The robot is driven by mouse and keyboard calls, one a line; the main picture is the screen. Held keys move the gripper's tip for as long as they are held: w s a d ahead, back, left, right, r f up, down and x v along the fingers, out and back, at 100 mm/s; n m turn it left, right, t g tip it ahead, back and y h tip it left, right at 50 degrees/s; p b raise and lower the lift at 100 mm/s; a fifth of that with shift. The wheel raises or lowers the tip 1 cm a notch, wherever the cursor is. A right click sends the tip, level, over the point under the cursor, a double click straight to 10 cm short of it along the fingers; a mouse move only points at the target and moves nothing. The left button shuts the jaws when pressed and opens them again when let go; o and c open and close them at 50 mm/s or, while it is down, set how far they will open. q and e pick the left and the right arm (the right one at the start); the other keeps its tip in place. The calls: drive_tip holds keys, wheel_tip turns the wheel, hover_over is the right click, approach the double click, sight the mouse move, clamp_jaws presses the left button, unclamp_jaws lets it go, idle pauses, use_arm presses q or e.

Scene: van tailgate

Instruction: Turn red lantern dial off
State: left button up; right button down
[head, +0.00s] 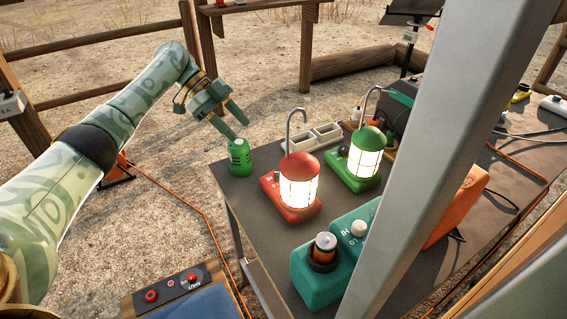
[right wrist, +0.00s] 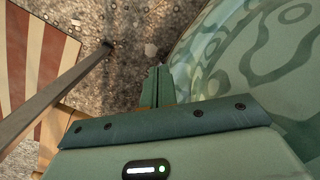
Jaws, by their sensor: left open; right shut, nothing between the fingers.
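The red lantern (head: 299,183) stands upright on the dark table, glowing, with a grey hook above its red cap. Pale marks show on the left of its red base (head: 270,188), but I cannot make out the dial or its setting. My left gripper (head: 239,131) is open and empty. It appears just above the green slotted canister (head: 240,157), left of the red lantern and apart from it. I cannot tell whether it touches the canister. My right gripper (right wrist: 157,86) is shut and empty in the right wrist view, away from the lantern.
A lit green lantern (head: 359,160) stands right of the red one, with a white tray (head: 313,138) behind. A grey post (head: 439,140) hides part of the table (head: 262,225). Orange cable runs along its left side.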

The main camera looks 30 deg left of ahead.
use_arm(q)
drive_tip(key=b, duration=0.2)
approach(276, 171)
drive_tip(key=b+x, duration=0.2)
drive_tip(key=x, duration=0.6)
drive_tip(key=shift+w+d+b, duration=0.1)
drive_tip(key=shift+d+b, duration=0.2)
drive_tip(key=shift+d+f, duration=0.25)
drive_tip(key=shift+d, duration=0.1)
use_arm(e)
drive_tip(key=shift+n+g+h, duration=0.3)
drive_tip(key=shift+n+g, duration=0.1)
drive_tip(key=shift+g, duration=0.1)
drive_tip(key=s+f, duration=0.1)
drive_tip(key=s+d+f, duration=0.1)
drive_tip(key=s+f, duration=0.1)
drive_tip(key=shift+d+f, duration=0.2)
drive_tip(key=shift+d, duration=0.2)
use_arm(q)
drive_tip(key=c, duration=1)
